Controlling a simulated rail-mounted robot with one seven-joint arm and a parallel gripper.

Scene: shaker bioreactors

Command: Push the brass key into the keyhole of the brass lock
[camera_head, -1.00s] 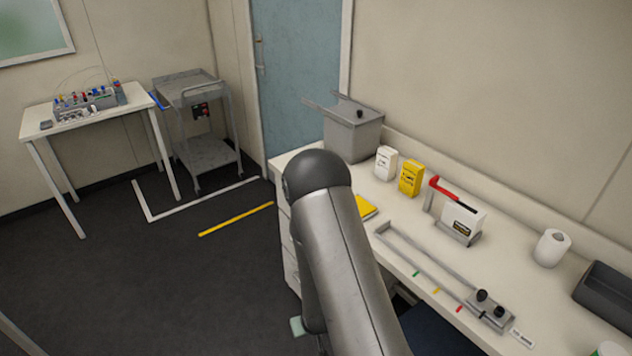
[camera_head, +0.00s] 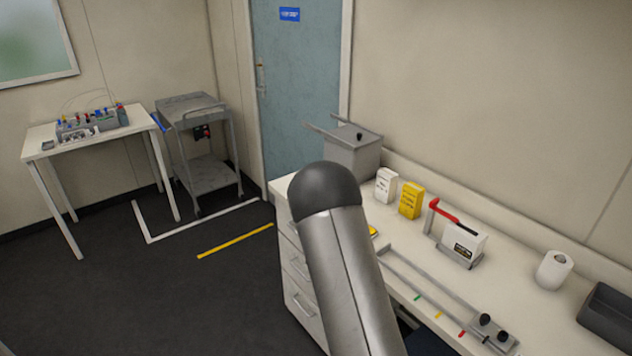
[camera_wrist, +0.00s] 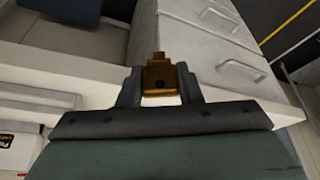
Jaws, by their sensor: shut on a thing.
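In the wrist view, my gripper (camera_wrist: 159,84) is shut on the brass key (camera_wrist: 158,72). The key sits between the two dark fingers, its narrow end pointing away from the gripper. The key is in front of the white drawer unit and its counter edge in that view, with no contact visible. My gripper and the key do not show in the head view, where my arm covers part of the counter. I cannot make out the brass lock in either view.
A trolley (camera_head: 207,173) and side table (camera_head: 88,137) stand left. Floor between is clear.

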